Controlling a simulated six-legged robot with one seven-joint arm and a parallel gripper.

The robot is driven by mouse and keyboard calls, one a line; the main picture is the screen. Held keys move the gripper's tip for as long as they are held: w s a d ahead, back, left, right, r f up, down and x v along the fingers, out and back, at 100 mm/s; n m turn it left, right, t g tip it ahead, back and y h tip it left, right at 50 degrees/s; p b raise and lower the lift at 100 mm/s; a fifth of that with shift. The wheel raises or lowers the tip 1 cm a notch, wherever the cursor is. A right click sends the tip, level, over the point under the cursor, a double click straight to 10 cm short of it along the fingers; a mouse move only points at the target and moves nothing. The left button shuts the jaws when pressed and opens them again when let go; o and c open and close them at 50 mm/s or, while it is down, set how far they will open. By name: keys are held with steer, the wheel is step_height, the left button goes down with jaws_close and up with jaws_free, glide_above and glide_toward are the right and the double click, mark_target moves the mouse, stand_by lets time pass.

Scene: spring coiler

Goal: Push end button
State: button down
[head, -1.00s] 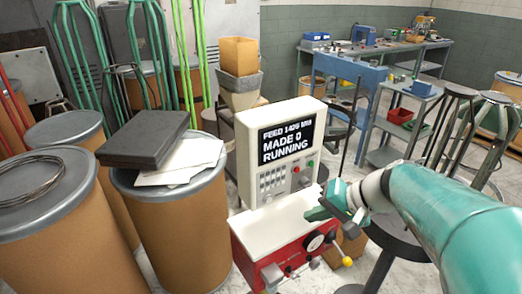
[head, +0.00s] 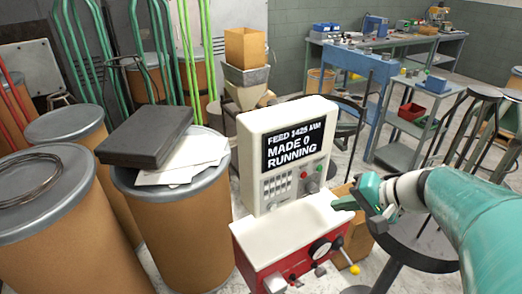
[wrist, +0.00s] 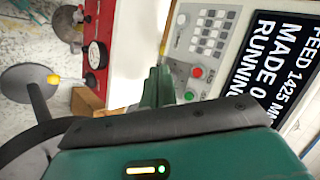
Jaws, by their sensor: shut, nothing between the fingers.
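The coiler's cream control panel (head: 285,150) stands upright behind a white top and red front (head: 275,265). Its screen (head: 294,148) reads feed 1425 mm, made 0, running. A red button (head: 304,175) sits below the screen; it also shows in the wrist view (wrist: 197,71), with a green button (wrist: 189,95) beside it. I cannot read a label marking the end button. My gripper (head: 342,203) is shut and empty, over the right edge of the white top and apart from the panel. In the wrist view its fingers (wrist: 155,88) point toward the panel's lower part.
Fibre drums (head: 175,225) stand left of the machine, one bearing a dark case (head: 146,136). A black round stand (head: 420,240) is under my arm at right. A yellow-knobbed lever (head: 354,269) sticks out of the red front. Blue workbenches (head: 355,65) are behind.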

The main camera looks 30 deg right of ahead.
steer(key=w, duration=0.8)
steer(key=shift+w+a, duration=0.15)
steer(key=shift+w, duration=0.2)
steer(key=shift+w, duration=0.15)
stand_by(1.6)
steer(key=shift+w, duration=0.3)
steer(key=shift+w, duration=0.35)
stand_by(0.6)
stand_by(0.3)
steer(key=shift+s, duration=0.8)
steer(key=s, duration=0.5)
